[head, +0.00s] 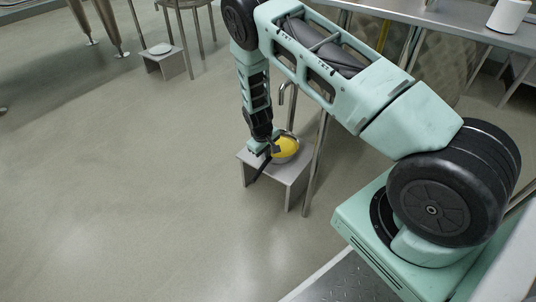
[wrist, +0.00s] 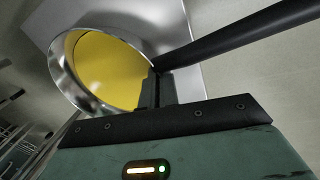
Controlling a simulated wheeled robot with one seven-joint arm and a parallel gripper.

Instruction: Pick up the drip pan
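The drip pan (head: 287,156) is a round steel pan with a yellow inside, at a small grey stand in the middle of the head view. In the wrist view the pan (wrist: 66,85) fills the upper left, and a long black bar, seemingly its handle (wrist: 245,36), runs from its rim to the upper right. My gripper (head: 266,150) is at the pan's near left side. In the wrist view its dark fingers (wrist: 157,88) reach the place where the handle meets the rim. The fingertips overlap the handle, so whether they are closed on it is unclear.
The grey stand (head: 297,179) stands beside a thin metal leg, with a tap (head: 284,92) above. Another small stand (head: 172,65) with a pale dish is at the back left, near steel vat legs. A white cup (head: 508,16) is on the bench. Open floor lies left.

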